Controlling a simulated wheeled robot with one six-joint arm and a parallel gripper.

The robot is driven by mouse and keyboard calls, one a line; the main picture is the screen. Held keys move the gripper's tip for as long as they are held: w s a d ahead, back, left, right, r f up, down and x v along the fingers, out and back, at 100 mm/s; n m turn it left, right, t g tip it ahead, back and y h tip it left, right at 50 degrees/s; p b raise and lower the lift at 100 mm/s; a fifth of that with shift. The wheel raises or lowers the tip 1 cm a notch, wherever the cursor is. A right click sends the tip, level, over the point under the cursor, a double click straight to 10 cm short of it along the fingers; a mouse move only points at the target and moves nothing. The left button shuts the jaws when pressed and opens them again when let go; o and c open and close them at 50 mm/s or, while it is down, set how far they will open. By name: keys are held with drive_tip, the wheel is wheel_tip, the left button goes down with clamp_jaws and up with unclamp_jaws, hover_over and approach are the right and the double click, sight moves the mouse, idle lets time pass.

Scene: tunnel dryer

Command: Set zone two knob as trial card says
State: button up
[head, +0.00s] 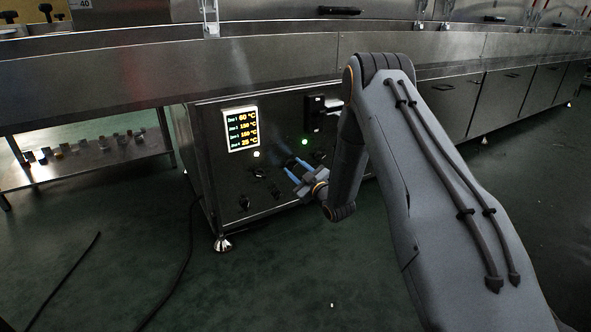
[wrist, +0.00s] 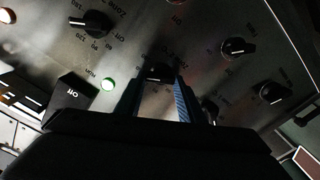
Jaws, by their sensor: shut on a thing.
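The control panel (head: 222,180) is on the front of a steel cabinet under the dryer. My gripper (head: 293,165) is at this panel with its two blue fingers pointing at it. In the wrist view my gripper (wrist: 157,82) is shut on a black knob (wrist: 158,72), which sits between the fingertips. Another black knob (wrist: 92,23) at upper left has a "Zone" label and scale marks. I cannot make out a trial card.
A lit display (head: 241,130) shows several temperatures. Other knobs (wrist: 237,48) (wrist: 273,92) stand to the right. A low steel table (head: 90,160) with small items stands at left.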

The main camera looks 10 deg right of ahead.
drive_tip(key=shift+n+p, duration=1.15)
drive_tip(key=shift+n, duration=0.15)
drive_tip(key=n+p, duration=0.2)
drive_tip(key=n, duration=0.1)
drive_tip(key=shift+s+a+n+p, duration=0.1)
drive_tip(key=shift+n+p, duration=0.2)
drive_tip(key=shift+n, duration=0.1)
drive_tip(key=n+p, duration=0.3)
drive_tip(key=n, duration=0.2)
drive_tip(key=shift+f, duration=0.1)
drive_tip(key=n+p, duration=0.3)
drive_tip(key=n, duration=0.3)
drive_tip(key=shift+f+n+p, duration=0.1)
drive_tip(key=shift+n+p, duration=0.2)
drive_tip(key=shift+p, duration=0.05)
drive_tip(key=n+p, duration=0.2)
drive_tip(key=n, duration=0.3)
drive_tip(key=shift+f, duration=0.15)
drive_tip(key=shift+n, duration=0.4)
drive_tip(key=o, duration=1)
